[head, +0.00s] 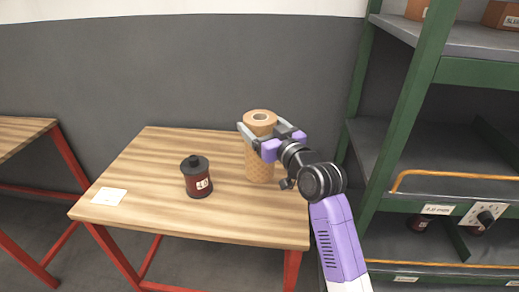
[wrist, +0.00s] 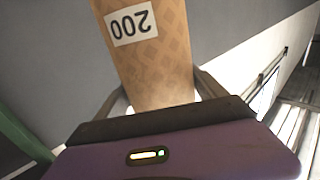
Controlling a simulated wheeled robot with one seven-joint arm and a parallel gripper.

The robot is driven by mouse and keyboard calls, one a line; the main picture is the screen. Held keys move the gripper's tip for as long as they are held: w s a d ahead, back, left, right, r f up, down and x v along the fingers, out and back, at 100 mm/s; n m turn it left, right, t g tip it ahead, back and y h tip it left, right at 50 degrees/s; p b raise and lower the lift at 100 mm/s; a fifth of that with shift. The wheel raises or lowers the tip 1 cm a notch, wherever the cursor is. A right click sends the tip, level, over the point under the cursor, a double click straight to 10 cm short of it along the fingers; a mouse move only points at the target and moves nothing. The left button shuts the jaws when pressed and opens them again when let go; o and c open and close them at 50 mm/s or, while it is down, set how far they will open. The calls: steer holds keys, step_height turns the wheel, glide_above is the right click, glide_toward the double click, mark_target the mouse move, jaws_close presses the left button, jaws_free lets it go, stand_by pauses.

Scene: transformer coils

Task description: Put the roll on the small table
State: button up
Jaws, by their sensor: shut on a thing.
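The tan patterned roll (head: 259,164) stands upright at the right part of the small wooden table (head: 150,222) in the head view. My gripper (head: 257,131) is shut around the upper part of the roll, coming from the right. In the wrist view the roll (wrist: 152,62) rises between the fingers, with a white label that reads 200 upside down. I cannot tell whether the roll's bottom touches the table or hangs just above it.
A dark red-brown canister (head: 198,180) with a black lid stands left of the roll. A white card (head: 109,196) lies at the table's left edge. A green shelf rack (head: 400,125) stands close on the right. Another table (head: 22,132) is at the far left.

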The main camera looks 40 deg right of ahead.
step_height(320, 180, down, 7)
steer(key=shift+b, duration=0.4)
steer(key=shift+f, duration=0.2)
steer(key=o, duration=2)
steer(key=shift+f, duration=0.1)
steer(key=shift+s, duration=0.1)
